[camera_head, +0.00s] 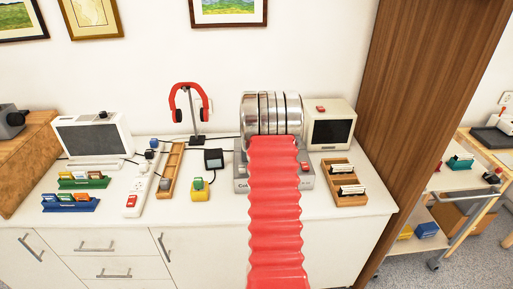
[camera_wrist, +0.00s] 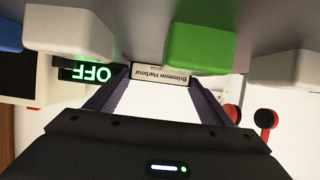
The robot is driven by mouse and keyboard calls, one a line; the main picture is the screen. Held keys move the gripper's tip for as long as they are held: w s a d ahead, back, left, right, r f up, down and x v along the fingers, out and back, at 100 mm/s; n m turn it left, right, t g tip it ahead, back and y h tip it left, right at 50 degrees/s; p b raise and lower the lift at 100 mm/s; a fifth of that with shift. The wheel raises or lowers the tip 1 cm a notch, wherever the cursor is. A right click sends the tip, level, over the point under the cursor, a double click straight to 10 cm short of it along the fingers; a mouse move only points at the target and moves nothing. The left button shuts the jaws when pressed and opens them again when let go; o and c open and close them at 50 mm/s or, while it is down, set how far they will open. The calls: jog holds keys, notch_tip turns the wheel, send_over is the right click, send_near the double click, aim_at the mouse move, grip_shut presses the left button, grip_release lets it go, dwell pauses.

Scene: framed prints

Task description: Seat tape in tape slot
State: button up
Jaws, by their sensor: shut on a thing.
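My gripper (camera_wrist: 160,90) is shut on a tape, a thin piece with a pale label reading roughly "Brimmow Harbour" (camera_wrist: 160,76), upside down in the wrist view. The tape is between the dark fingertips, close to a grey panel with large green and pale buttons. A grey machine (camera_head: 241,184) stands on the counter, mostly behind my red ribbed arm in the head view. My gripper and the held tape are hidden there. I cannot make out the tape slot, or whether the tape touches it. A wooden rack (camera_head: 347,199) with pale-labelled tapes is to the right.
On the counter are a cream monitor (camera_head: 330,128), red headphones (camera_head: 190,100), a power strip (camera_head: 140,188), a narrow wooden tray (camera_head: 171,170) and a yellow block (camera_head: 200,191). The front right counter is clear.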

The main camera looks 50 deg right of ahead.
jog(key=o, duration=1.1)
jog(key=shift+r, duration=0.1)
jog(key=shift+s+a+r, duration=0.3)
jog(key=shift+s+a, duration=0.15)
jog(key=v, duration=1)
jog(key=shift+s+a+r, duration=0.1)
jog(key=shift+s+a, duration=0.1)
jog(key=shift+s, duration=0.05)
